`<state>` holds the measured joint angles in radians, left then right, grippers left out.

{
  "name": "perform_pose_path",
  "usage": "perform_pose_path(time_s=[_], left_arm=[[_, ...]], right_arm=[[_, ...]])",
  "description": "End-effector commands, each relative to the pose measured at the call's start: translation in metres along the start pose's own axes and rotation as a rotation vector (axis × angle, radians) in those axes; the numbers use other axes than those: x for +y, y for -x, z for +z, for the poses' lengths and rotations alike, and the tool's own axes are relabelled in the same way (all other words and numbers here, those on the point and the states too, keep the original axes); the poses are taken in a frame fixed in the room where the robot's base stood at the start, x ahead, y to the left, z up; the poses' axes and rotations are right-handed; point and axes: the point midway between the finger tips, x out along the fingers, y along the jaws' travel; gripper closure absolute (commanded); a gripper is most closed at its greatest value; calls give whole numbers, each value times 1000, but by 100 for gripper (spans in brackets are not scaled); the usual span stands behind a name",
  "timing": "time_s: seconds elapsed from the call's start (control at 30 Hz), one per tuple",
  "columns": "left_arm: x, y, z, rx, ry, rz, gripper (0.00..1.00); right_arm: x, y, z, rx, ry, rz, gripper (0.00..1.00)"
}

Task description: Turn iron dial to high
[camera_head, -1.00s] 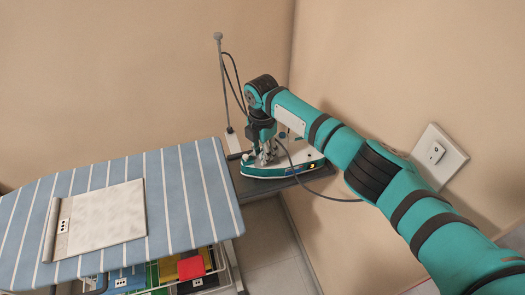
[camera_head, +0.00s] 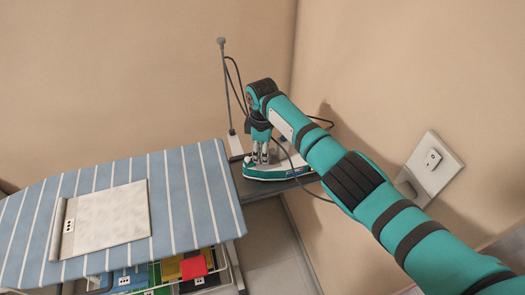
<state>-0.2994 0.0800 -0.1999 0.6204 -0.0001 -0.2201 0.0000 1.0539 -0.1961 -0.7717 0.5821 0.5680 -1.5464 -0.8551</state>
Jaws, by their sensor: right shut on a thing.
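The teal and white iron (camera_head: 284,172) lies flat on the dark rest (camera_head: 262,188) at the far end of the ironing board (camera_head: 198,172). My right gripper (camera_head: 261,160) reaches down onto the top of the iron, toward its left end. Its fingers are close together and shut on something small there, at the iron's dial. The dial itself is hidden by the fingers, so its setting cannot be read. My left gripper is not in view.
A pale folded cloth (camera_head: 108,218) lies on the striped board. Coloured folded items (camera_head: 193,267) sit underneath. A thin cord pole (camera_head: 227,85) stands behind the iron. A wall socket (camera_head: 433,163) is at right. Walls close in behind and right.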

Motion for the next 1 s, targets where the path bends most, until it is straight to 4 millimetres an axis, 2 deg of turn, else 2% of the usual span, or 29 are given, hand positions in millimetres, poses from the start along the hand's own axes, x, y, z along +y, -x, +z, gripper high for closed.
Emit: perform_pose_path(time_s=[0.5, 1.0], left_arm=[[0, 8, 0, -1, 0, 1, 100], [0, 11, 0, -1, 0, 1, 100]], right_arm=[[6, 2, 0, 2, -434, 3, 100], [8, 2, 1, 3, -599, 4, 100]])
